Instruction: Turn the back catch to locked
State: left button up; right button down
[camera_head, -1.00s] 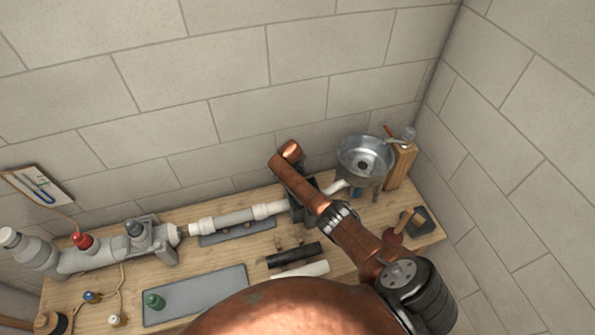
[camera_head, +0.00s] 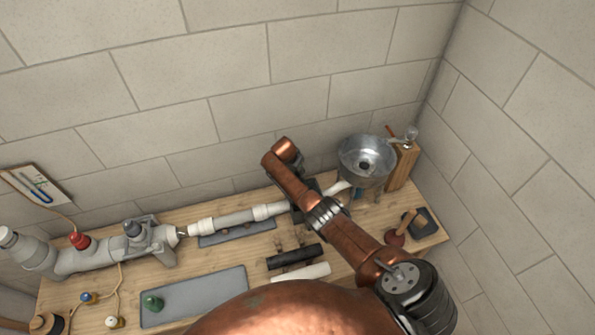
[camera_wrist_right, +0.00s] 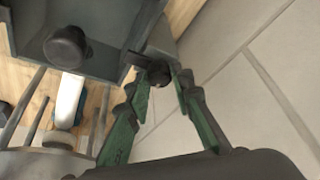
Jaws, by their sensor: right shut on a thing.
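The dark back catch (camera_wrist_right: 157,70) sticks out from the edge of a dark grey housing (camera_wrist_right: 105,62) in the right wrist view. My right gripper (camera_wrist_right: 162,80) has its green-lined fingers closed on the catch, one on each side. A second round black knob (camera_wrist_right: 67,45) is on the housing's face, apart from the fingers. In the head view, my right arm covers most of the dark housing (camera_head: 306,216) on the pipe line, and hides the catch and my right fingertips. My left gripper is not in view.
A metal funnel (camera_head: 366,160) stands close right of my arm, beside a wooden block (camera_head: 402,166). Pipework (camera_head: 240,217) runs left from the housing. Black (camera_head: 295,257) and white (camera_head: 302,272) tubes lie in front. The tiled wall is close behind.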

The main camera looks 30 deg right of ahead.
jog(key=c, duration=1.7)
grip_release()
jog(key=v, duration=1.2)
